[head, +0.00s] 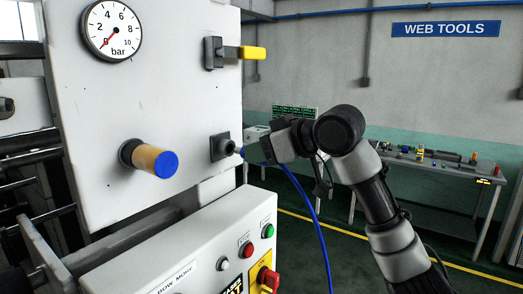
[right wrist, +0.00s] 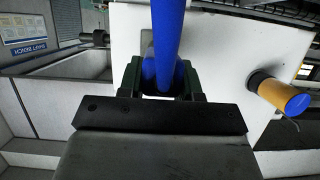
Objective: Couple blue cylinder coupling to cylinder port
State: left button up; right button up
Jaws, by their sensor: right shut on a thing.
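The cylinder port (head: 221,146) is a dark square fitting on the right part of the white machine panel. My right gripper (head: 247,148) is beside it, at the panel's right edge. It is shut on the blue cylinder coupling (right wrist: 149,72), which shows between the fingers (right wrist: 162,84) in the right wrist view. In the head view only a small blue tip (head: 239,152) shows, close to the port. I cannot tell whether it is seated in the port. A blue hose (head: 317,240) hangs from the gripper. My left gripper is not in view.
A tan cylinder with a blue end (head: 157,160) sticks out of the panel. A gauge (head: 111,30) and a yellow-handled valve (head: 241,53) are above. A control box (head: 190,255) with buttons stands below. A workbench (head: 435,167) is at the back right.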

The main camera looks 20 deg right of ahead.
jog(key=shift+w+a, duration=0.15)
jog(key=shift+w+a, duration=0.8)
jog(key=shift+w, duration=0.2)
jog(key=shift+w+a, duration=0.15)
jog(key=shift+w, duration=0.05)
dwell(0.8)
jog(key=o, duration=1)
jog(key=shift+o, duration=0.2)
jog(key=shift+s+d+r+b, duration=0.1)
jog(key=shift+s+d+b, duration=0.15)
jog(key=shift+s+b, duration=0.1)
jog(key=b+v, duration=0.4)
jog(key=v, duration=0.6)
